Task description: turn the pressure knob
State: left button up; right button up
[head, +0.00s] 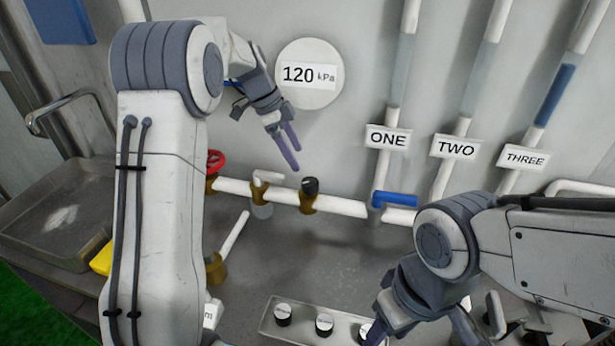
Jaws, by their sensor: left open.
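A round white gauge (309,73) reading "120 kPa" is on the wall. A black-topped knob (310,186) sits on a brass fitting on the white pipe below it; I cannot tell whether this is the pressure knob. My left gripper (288,150) is open and empty, between the gauge and the black knob, apart from both, with its fingers pointing down. My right gripper (421,330) is low on the right, partly cut off by the frame edge, and its jaw state is unclear.
A red handwheel (215,161) and a blue lever (395,199) are on the pipe. Tubes labelled ONE (387,139), TWO (456,148) and THREE (525,158) stand right. A tray (352,322) of small black-and-white knobs lies in front. A metal basin (60,215) is left.

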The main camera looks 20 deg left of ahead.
aim_at(310, 181)
pick_arm(q)
jog(key=p+x, duration=0.2)
jog(key=x, duration=0.6)
jog(key=shift+d+f, duration=0.2)
jog(key=shift+f, duration=0.15)
